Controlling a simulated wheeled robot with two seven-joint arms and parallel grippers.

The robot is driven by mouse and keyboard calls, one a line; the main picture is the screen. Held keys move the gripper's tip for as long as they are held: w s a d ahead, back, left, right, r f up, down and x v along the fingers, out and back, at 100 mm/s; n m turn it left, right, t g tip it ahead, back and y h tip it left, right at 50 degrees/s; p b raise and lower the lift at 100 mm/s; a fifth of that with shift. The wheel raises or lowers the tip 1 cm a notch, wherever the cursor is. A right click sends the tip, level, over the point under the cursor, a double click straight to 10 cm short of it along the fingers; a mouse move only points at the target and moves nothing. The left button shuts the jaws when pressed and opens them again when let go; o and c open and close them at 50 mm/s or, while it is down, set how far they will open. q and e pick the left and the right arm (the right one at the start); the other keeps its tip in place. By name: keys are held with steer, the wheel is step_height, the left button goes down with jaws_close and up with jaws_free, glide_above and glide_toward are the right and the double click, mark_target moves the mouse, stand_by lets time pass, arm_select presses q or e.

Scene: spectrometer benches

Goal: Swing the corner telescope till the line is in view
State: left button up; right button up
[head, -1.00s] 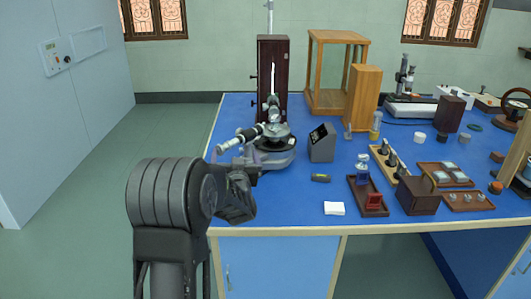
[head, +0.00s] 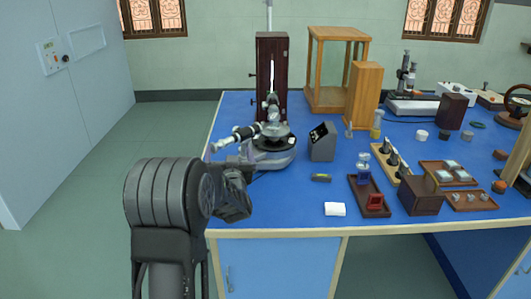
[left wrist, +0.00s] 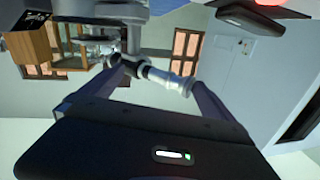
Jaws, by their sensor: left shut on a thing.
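The spectrometer stands on the near left corner of the blue bench, with a round black-topped table (head: 274,143) on a grey base. Its telescope (head: 236,137), a pale tube with dark bands, points out to the left over the bench edge. It also crosses between my fingers in the left wrist view (left wrist: 170,79). My left gripper (head: 243,158) is shut on the telescope, reaching it from below and in front; my wrist partly hides the contact in the head view. My right gripper is in neither view.
A dark upright box (head: 272,75) with a bright slit stands behind the spectrometer. A grey sloped box (head: 322,142) is right of it. A white pad (head: 335,209) and a bottle on a wooden tray (head: 370,197) lie nearer the front. Open floor lies left of the bench.

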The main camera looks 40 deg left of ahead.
arm_select(q)
steer(key=shift+s+d+f+h, duration=0.15)
steer(key=shift+s+d+f, duration=0.05)
steer(key=shift+s+d, duration=0.2)
steer(key=shift+s+d+f+h, duration=0.15)
steer(key=shift+s+d, duration=0.1)
steer(key=shift+s, duration=0.25)
steer(key=c, duration=0.7)
steer(key=shift+s+a+r, duration=0.1)
steer(key=shift+s+a, duration=0.15)
steer(key=shift+s, duration=0.8)
steer(key=shift+s+a+f, duration=0.1)
steer(key=shift+s+a, duration=0.15)
steer(key=shift+s, duration=0.8)
steer(key=shift+s+a+r, duration=0.1)
steer(key=shift+s+a, duration=0.15)
steer(key=shift+s, duration=0.8)
steer(key=shift+c, duration=0.2)
steer(key=shift+b, duration=0.35)
steer(key=v, duration=0.7)
steer(key=shift+s+d, duration=0.3)
